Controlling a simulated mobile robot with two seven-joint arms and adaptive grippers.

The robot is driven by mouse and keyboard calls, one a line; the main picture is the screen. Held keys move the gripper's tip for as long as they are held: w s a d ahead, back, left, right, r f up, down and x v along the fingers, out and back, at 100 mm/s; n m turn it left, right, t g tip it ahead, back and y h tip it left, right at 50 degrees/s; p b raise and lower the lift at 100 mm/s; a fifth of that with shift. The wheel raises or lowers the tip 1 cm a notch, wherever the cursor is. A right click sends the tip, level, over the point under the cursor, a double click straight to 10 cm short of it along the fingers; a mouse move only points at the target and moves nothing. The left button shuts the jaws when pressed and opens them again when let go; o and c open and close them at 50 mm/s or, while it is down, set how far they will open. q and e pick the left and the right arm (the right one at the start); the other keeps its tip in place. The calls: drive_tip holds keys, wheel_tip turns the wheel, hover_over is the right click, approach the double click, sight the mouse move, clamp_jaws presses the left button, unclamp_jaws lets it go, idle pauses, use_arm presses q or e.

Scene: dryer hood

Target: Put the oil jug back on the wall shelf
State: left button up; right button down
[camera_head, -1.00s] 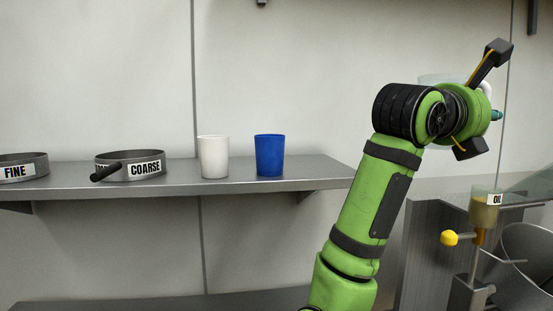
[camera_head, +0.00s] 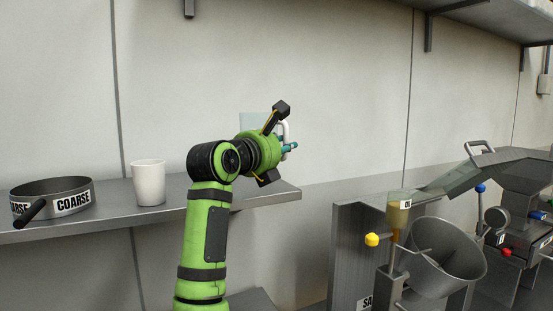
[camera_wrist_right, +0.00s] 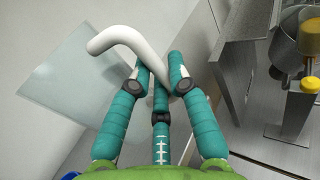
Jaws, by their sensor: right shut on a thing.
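The jug (camera_head: 256,123) is a pale, see-through vessel with a white handle (camera_head: 287,128), held up in front of the wall above the right end of the wall shelf (camera_head: 112,216). My right gripper (camera_head: 291,147) is shut on the handle. In the right wrist view the teal fingers (camera_wrist_right: 160,72) close around the white handle (camera_wrist_right: 115,38), and the clear jug body (camera_wrist_right: 65,85) lies beyond it to the left. My arm partly hides the jug in the head view, and I see no label on it. My left gripper is not in view.
The shelf holds a sieve (camera_head: 72,202) marked COARSE and a white cup (camera_head: 149,183). A higher shelf (camera_head: 490,14) crosses the top right.

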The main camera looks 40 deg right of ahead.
drive_tip(key=f, duration=0.1)
drive_tip(key=f+p, duration=0.1)
drive_tip(key=f, duration=0.2)
drive_tip(key=shift+w+a+f, duration=0.2)
drive_tip(key=shift+w+f, duration=0.1)
drive_tip(key=shift+w, duration=0.1)
drive_tip(key=shift+f, duration=0.15)
drive_tip(key=c, duration=1.6)
unclamp_jaws()
drive_tip(key=shift+f, duration=0.1)
drive_tip(key=o, duration=0.4)
drive_tip(key=shift+r, duration=0.2)
